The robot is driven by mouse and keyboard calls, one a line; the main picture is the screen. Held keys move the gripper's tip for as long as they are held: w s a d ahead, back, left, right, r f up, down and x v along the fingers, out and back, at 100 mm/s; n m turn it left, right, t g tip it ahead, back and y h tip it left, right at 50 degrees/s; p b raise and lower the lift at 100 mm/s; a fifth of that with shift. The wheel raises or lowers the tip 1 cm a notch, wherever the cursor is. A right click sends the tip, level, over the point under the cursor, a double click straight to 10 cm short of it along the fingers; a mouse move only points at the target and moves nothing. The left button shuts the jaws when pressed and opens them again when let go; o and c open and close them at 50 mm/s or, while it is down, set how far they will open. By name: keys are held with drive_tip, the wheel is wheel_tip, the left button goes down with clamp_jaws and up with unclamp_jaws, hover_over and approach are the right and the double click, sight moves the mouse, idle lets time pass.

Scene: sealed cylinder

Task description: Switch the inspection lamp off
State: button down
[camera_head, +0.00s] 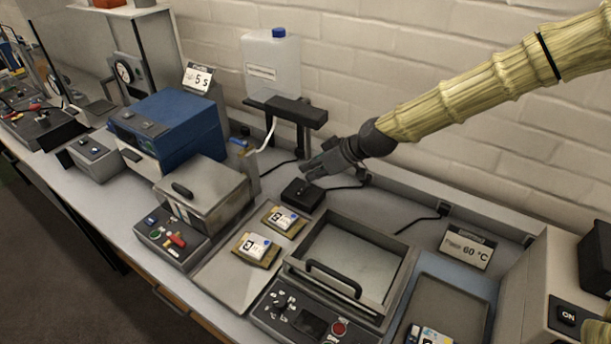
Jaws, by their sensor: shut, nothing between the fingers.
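My gripper (309,172) is dark grey and shut, with nothing seen between its fingers. Its arm comes in from the upper right, in a yellowish ribbed sleeve. The fingertips hang above a small black box (303,194) with a cable, which lies on the bench near the wall. I cannot tell whether they touch it. This box looks like a switch, but its position cannot be read. A dark bar (290,108) stands on a post behind it; I cannot tell whether it is the inspection lamp. No lit lamp can be made out.
A white jug (271,64) with a blue cap stands by the bar. Two labelled packs (256,249) lie on a pale tray left of a framed unit with a handle (334,279). A blue machine (168,125) stands left. An "ON" switch (567,315) sits on the right-hand housing.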

drive_tip(key=shift+s+a+b+v, duration=0.15)
drive_tip(key=shift+b+v, duration=0.1)
drive_tip(key=shift+v, duration=0.65)
drive_tip(key=shift+s+a+b+v, duration=0.15)
drive_tip(key=shift+b+v, duration=0.15)
drive_tip(key=shift+v, duration=0.65)
drive_tip(key=shift+s+b+v, duration=0.15)
drive_tip(key=shift+b+v, duration=0.1)
drive_tip(key=shift+v, duration=0.65)
